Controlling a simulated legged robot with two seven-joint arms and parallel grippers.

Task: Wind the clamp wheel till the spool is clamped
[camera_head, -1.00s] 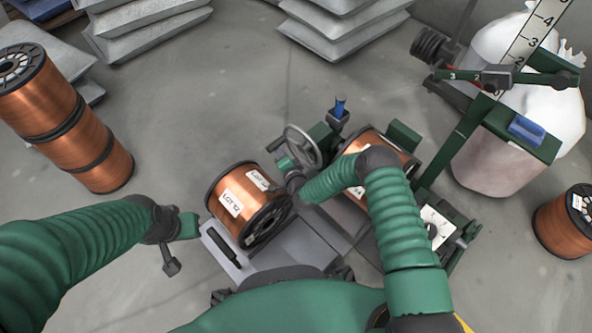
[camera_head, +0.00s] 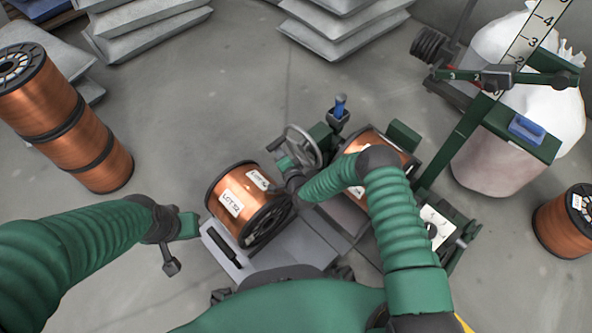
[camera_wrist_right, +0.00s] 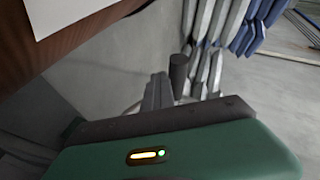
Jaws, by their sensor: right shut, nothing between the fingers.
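The clamp wheel (camera_head: 303,146) is a grey spoked handwheel on the green stand in the middle of the head view. A copper spool (camera_head: 369,170) with dark flanges lies in the stand beside it, partly hidden by my right arm. My right gripper (camera_head: 285,164) is at the wheel's near left side, shut and empty. In the right wrist view its fingers (camera_wrist_right: 157,92) are together beside the wheel's dark upright knob (camera_wrist_right: 179,74); I cannot tell whether they touch. My left gripper (camera_head: 187,226) is left of the near spool; its jaw state is unclear.
Another copper spool (camera_head: 240,203) with white labels rests on a grey tray (camera_head: 219,246) in front of me. A spool stack (camera_head: 78,135) stands at left, a lone spool (camera_head: 566,222) at right. A scale post (camera_head: 527,45) and white sacks are at upper right.

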